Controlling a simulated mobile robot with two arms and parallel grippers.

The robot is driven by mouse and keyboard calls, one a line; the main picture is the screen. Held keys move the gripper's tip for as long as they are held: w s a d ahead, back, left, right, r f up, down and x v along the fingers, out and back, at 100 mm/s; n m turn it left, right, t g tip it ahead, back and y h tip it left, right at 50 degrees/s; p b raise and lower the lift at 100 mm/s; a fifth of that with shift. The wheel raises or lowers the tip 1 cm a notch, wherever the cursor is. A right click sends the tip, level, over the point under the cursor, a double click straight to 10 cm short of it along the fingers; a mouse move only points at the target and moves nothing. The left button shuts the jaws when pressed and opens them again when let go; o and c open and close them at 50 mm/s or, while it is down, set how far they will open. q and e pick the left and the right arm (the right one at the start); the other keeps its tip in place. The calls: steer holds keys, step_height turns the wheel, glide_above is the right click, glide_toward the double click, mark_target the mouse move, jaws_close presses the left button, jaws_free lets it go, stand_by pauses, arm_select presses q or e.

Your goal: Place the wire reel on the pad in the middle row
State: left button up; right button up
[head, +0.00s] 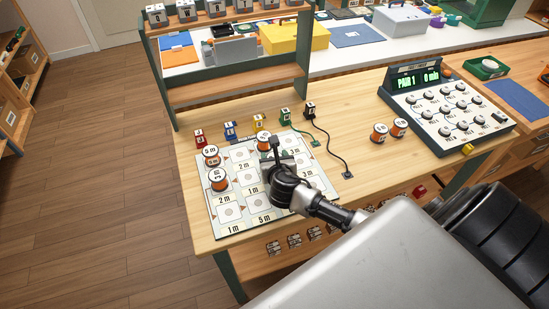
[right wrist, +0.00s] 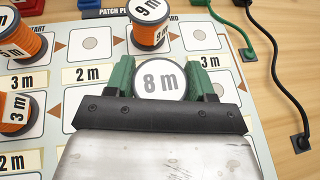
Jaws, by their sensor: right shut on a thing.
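My right gripper (head: 277,158) is over the middle of the patch board (head: 212,226). In the right wrist view its green fingers (right wrist: 160,82) are shut on a wire reel with a white "8 m" top (right wrist: 160,80). The reel's body is hidden, and I cannot tell whether it touches the board. Orange reels stand on the board: a "9 m" reel (right wrist: 149,28) just beyond the gripper and two at the left (head: 211,157) (head: 218,180). A bare pad (right wrist: 92,43) with a grey disc shows left of the "9 m" reel. My left gripper is not in view.
Red, blue, yellow, green and black plug blocks (head: 230,131) line the board's far edge. Black cable (head: 330,142) runs right of it. Two orange reels (head: 379,132) stand near the grey dial console (head: 450,110).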

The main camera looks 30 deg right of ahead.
steer(key=shift+f, duration=0.15)
steer(key=o, duration=1)
steer(key=shift+c, duration=0.2)
steer(key=shift+r, duration=0.2)
steer(key=v, duration=1.2)
steer(key=shift+f, duration=0.1)
